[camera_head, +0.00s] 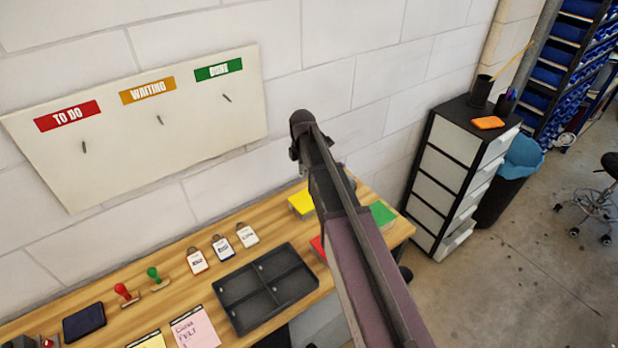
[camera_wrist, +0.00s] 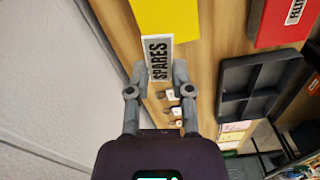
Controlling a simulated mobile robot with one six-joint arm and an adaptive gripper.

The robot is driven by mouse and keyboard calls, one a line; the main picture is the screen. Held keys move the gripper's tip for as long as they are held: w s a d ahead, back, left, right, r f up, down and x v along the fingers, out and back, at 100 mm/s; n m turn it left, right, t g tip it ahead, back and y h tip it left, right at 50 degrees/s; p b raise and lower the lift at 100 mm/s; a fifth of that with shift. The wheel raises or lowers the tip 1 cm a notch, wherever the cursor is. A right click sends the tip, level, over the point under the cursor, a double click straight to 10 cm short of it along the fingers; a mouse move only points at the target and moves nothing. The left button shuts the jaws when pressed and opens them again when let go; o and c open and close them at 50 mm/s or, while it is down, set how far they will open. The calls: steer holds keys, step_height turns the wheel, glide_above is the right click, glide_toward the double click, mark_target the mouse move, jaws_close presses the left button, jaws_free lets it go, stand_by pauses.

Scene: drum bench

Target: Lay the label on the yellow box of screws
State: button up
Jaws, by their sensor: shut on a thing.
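The yellow box (camera_head: 301,203) stands on the bench near the wall, partly behind my arm in the head view. In the wrist view the yellow box (camera_wrist: 165,16) lies just beyond my fingertips. My gripper (camera_wrist: 157,78) is shut on a white label (camera_wrist: 158,53) reading SPARES in black letters. The label's far end meets or overlaps the near edge of the yellow box in the picture; I cannot tell whether they touch. My arm hides the gripper and label in the head view.
A red box (camera_wrist: 280,24) with a label stands right of the yellow one, and a green box (camera_head: 383,214) shows beyond my arm. A dark divided tray (camera_head: 266,288), several tags and two stamps lie on the bench (camera_head: 205,290). The wall board (camera_head: 140,120) is close by.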

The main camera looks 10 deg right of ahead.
mark_target(307, 200)
steer(key=shift+d, duration=0.15)
steer(key=shift+f, duration=0.1)
steer(key=f+b, duration=0.1)
steer(key=f+n+y+b, duration=0.1)
steer(key=d+f+n+b, duration=0.1)
steer(key=b, duration=0.1)
steer(key=shift+s+f+g, duration=0.4)
steer(key=shift+n, duration=0.3)
steer(key=shift+f+b, duration=0.2)
steer(key=shift+b, duration=0.1)
steer(key=shift+f+b, duration=3.15)
